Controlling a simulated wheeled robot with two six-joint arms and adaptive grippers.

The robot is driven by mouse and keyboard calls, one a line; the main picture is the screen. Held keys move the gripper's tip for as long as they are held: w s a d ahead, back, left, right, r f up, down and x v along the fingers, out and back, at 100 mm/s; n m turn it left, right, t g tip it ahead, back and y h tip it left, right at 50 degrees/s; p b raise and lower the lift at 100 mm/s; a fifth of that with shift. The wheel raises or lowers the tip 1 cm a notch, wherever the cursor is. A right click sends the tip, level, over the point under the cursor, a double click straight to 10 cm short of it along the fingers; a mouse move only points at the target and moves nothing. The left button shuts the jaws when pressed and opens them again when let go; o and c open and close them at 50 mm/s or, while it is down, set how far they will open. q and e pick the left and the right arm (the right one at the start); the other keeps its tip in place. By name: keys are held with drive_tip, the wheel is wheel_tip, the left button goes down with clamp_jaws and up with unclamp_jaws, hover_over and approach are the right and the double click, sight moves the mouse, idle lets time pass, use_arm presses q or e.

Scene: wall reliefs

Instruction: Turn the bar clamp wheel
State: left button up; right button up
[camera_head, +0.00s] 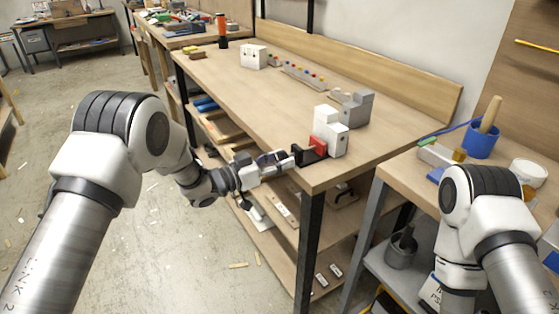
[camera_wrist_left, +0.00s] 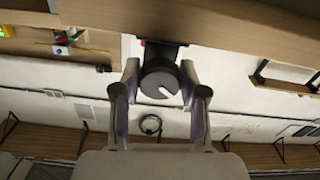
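The bar clamp's wheel (camera_wrist_left: 160,82) is a dark round knob with a white pointer mark, seen face-on in the left wrist view under the bench edge. In the head view, the clamp's black and red body (camera_head: 310,152) sits at the near corner of the workbench, against a white block. My left gripper (camera_head: 283,161) reaches the clamp from the left. In the left wrist view its fingers (camera_wrist_left: 160,78) are spread, one on each side of the wheel, with what look like narrow gaps; contact is unclear. My right gripper is out of view; only its arm shows at right.
The long wooden workbench (camera_head: 250,92) carries white and grey blocks (camera_head: 354,107) near the clamp and a row of coloured pegs (camera_head: 304,75) farther back. A second bench at right holds a blue cup (camera_head: 481,141). The floor at left is mostly free, with scattered scraps.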

use_arm(q)
drive_tip(key=shift+f+m+b, duration=0.15)
drive_tip(key=shift+m+b, duration=0.15)
drive_tip(key=shift+m, duration=0.1)
drive_tip(key=shift+m+b, duration=0.5)
drive_tip(key=shift+m, duration=0.5)
drive_tip(key=shift+m+b, duration=1.05)
drive_tip(key=shift+m, duration=0.95)
drive_tip(key=o, duration=1.1)
drive_tip(key=shift+o, duration=0.2)
drive_tip(key=shift+a, duration=0.1)
